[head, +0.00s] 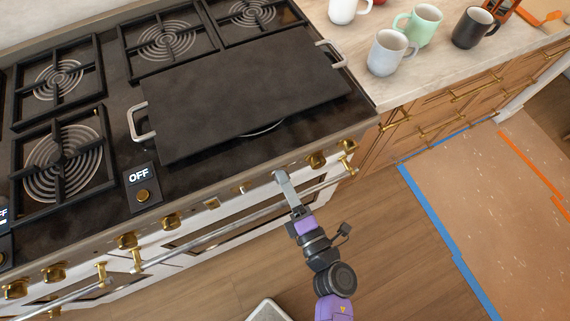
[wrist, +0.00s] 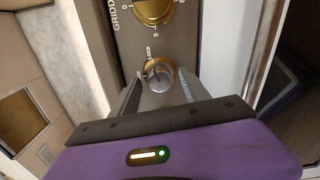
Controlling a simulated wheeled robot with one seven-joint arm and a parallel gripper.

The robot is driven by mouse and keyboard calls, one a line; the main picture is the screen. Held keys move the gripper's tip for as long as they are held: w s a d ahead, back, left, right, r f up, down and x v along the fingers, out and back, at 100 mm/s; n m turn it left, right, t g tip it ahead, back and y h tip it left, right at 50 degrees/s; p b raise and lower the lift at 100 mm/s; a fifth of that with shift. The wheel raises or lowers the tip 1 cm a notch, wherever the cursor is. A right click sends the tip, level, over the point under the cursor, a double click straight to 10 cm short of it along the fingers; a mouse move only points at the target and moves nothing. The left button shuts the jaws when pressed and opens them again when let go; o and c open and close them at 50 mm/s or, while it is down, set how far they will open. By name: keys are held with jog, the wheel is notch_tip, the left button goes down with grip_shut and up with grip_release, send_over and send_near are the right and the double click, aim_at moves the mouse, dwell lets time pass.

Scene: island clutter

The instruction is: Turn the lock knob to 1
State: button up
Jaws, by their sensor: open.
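The small lock knob (wrist: 160,78), silver with a gold rim, sits on the stove's front panel (wrist: 125,40) in the wrist view. A label reading LOCK is beside it; its setting is too small to read surely. My gripper (wrist: 161,90) is open, with one finger on each side of the knob. I cannot tell whether the fingers touch it. In the head view my gripper (head: 281,177) is at the stove's front panel, below the black griddle plate (head: 240,90). The lock knob cannot be made out there.
A larger gold griddle knob (wrist: 153,10) is close to the lock knob. Other gold knobs (head: 317,160) line the panel, above a long oven handle (head: 205,236). Mugs (head: 388,52) stand on the counter (head: 360,75) at right.

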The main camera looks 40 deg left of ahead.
jog(key=v, duration=0.7)
dwell(0.5)
jog(key=w+d+r+m+t+h, duration=0.1)
jog(key=d+r+m+t+h, duration=0.3)
jog(key=d+m, duration=0.35)
jog(key=d+r+m+t+h, duration=0.1)
jog(key=d+r+m+t, duration=0.5)
jog(key=m, duration=0.3)
jog(key=s+d+r+m+g+h, duration=0.1)
jog(key=s+d+r+m+h, duration=0.2)
jog(key=s+d+m+h, duration=0.2)
jog(key=s+d+r+m+g+h, duration=0.1)
jog(key=s+d+r+m+h, duration=0.2)
jog(key=s+d+m+h, duration=0.3)
jog(key=s+d+m, duration=0.4)
jog(key=d+m, duration=0.1)
jog(key=d, duration=0.2)
jog(key=shift+d+h, duration=0.25)
jog(key=shift+h, duration=0.05)
jog(key=shift+m, duration=0.25)
